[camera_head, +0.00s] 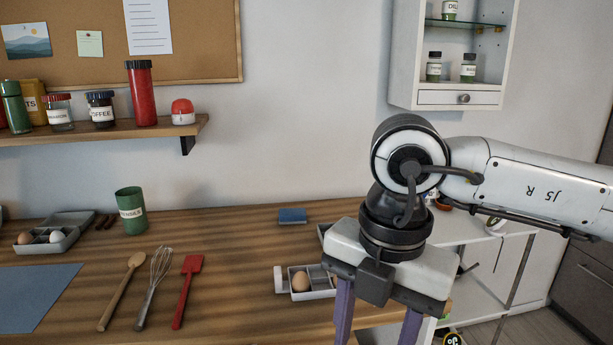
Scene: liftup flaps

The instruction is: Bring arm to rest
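My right arm comes in from the right, across the right end of the wooden counter (235,232). My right gripper (377,322) points down in front of the counter's right part. Its two purple fingers are spread well apart, with nothing seen between them; their tips are cut off by the bottom edge. The gripper body hides part of a grey egg tray (321,294) that holds a brown egg (301,281). My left arm and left gripper are not in view.
A wooden spoon (119,293), a whisk (154,285) and a red spatula (187,291) lie on the counter. A green utensil pot (131,211) stands behind them. A white wall cabinet (400,55) hangs above my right arm. A shelf (95,131) holds several jars.

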